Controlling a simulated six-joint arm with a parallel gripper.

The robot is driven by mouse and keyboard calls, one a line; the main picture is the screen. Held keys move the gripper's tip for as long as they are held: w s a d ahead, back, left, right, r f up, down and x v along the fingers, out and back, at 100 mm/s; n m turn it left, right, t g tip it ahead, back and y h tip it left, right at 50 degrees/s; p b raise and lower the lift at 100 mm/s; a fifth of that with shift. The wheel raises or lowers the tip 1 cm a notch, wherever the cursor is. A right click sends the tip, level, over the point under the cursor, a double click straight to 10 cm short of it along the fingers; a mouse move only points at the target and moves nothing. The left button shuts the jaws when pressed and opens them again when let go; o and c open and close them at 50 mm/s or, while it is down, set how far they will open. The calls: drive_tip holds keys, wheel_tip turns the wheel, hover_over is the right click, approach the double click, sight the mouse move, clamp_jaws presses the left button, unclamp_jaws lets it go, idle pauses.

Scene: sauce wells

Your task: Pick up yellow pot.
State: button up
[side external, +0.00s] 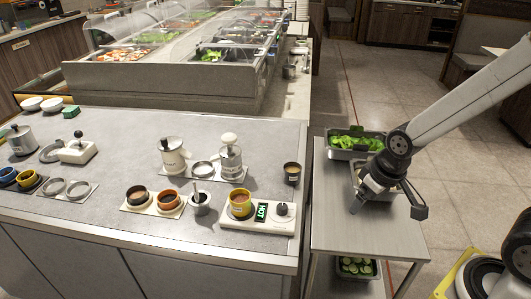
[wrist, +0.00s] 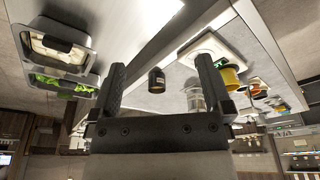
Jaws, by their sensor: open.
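In the side view a yellow pot (side external: 240,205) with brown contents stands on the left part of a white warmer (side external: 262,222) with a green display and a dark knob. A second yellow pot (side external: 27,181) sits at the far left beside a blue one. My gripper (side external: 358,207) is over the metal side cart, to the right of the counter and well apart from both pots. In the wrist view my gripper (wrist: 158,82) is open with nothing between its fingers. The pot on the warmer (wrist: 231,78) shows beyond the right finger.
A dark cup (side external: 292,173) stands near the counter's right edge. A small metal pot (side external: 201,203) is just left of the warmer, beside a holder with two pots (side external: 153,200). Two dispensers (side external: 230,157) stand behind. Metal pans, one with lettuce (side external: 352,143), are on the cart.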

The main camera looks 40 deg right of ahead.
drive_tip(key=shift+w, duration=0.1)
drive_tip(key=m+g+y, duration=0.1)
drive_tip(key=m+g, duration=0.2)
drive_tip(key=m, duration=1.5)
approach(239, 201)
drive_tip(key=shift+s+a+r, duration=0.1)
drive_tip(key=shift+s+a, duration=0.1)
drive_tip(key=shift+s, duration=0.5)
drive_tip(key=shift+s+a+r, duration=0.1)
drive_tip(key=shift+s+a, duration=0.1)
drive_tip(key=shift+s, duration=0.45)
drive_tip(key=shift+f, duration=0.15)
drive_tip(key=shift+a+f, duration=0.15)
drive_tip(key=shift+f, duration=1.05)
drive_tip(key=shift+f, duration=0.1)
drive_tip(key=shift+a+f, duration=0.25)
drive_tip(key=shift+f, duration=0.95)
drive_tip(key=shift+a+f, duration=0.25)
drive_tip(key=shift+f, duration=1)
